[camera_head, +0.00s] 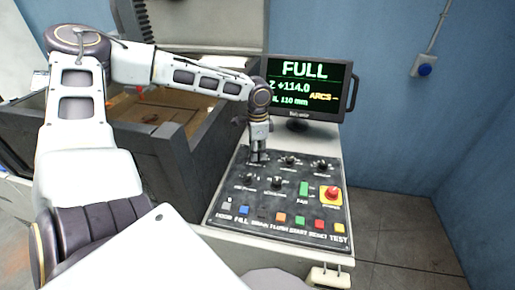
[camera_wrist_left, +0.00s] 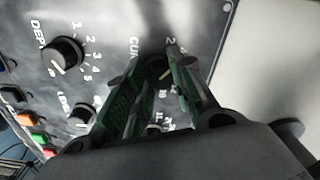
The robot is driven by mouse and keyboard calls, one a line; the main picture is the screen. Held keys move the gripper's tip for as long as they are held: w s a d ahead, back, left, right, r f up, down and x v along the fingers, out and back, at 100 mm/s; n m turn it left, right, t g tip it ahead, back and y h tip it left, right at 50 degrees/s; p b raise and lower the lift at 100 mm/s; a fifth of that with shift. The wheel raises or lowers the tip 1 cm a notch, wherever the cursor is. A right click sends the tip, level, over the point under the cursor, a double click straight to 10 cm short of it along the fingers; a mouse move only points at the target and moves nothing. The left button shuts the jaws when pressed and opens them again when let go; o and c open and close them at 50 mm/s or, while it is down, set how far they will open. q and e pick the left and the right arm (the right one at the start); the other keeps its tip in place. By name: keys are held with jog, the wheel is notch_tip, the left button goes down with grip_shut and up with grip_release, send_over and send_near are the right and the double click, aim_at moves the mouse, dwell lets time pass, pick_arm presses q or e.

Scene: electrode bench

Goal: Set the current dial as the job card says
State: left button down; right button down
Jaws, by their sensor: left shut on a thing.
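My left gripper (camera_head: 258,157) reaches down to the top-left of the dark control panel (camera_head: 225,213). In the left wrist view its green-padded fingers (camera_wrist_left: 158,75) are closed around a black dial (camera_wrist_left: 155,68) with a pale pointer line. The label beside it begins "CU"; the fingers hide the rest. Part of its number scale shows, but the exact setting cannot be read. I cannot make out a job card. My right gripper is not in view.
Other black knobs sit close by, including one labelled "DEP" (camera_wrist_left: 67,54). A red stop button (camera_head: 331,194) and coloured buttons lie nearer the front. A monitor (camera_head: 304,88) reading "FULL" stands behind the panel. A dark-walled tank (camera_head: 172,168) stands at left.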

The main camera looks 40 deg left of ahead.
pick_arm(q)
jog(key=shift+m+p, duration=0.45)
jog(key=shift+m, duration=0.35)
jog(key=c, duration=1.2)
grip_release()
jog(key=shift+r, duration=6)
jog(key=shift+s+d+f, duration=0.1)
